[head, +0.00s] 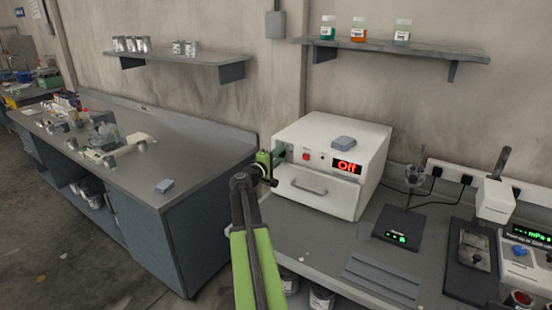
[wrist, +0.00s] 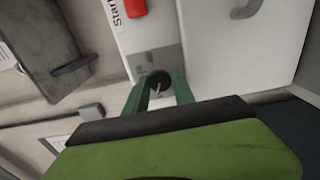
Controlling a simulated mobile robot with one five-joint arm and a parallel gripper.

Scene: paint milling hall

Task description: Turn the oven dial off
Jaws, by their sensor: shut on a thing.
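The white oven (head: 335,160) stands on the grey bench, and its red display (head: 346,167) reads "Off". My green gripper (head: 279,157) is at the left end of the oven's front panel. In the wrist view my gripper (wrist: 160,88) has its two fingers on either side of the small black dial (wrist: 159,81) and is shut on it. A light pointer mark shows on the dial. In the head view the dial is hidden by my gripper. The red button (head: 306,156) is just right of my gripper; it also shows in the wrist view (wrist: 135,7).
A blue-grey block (head: 344,141) lies on top of the oven. The oven's drawer handle (head: 308,187) is below the panel. A balance (head: 399,232) and a viscometer (head: 480,225) stand to the right. A shelf with jars (head: 400,50) hangs above. A cluttered bench (head: 190,150) is at left, across a gap.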

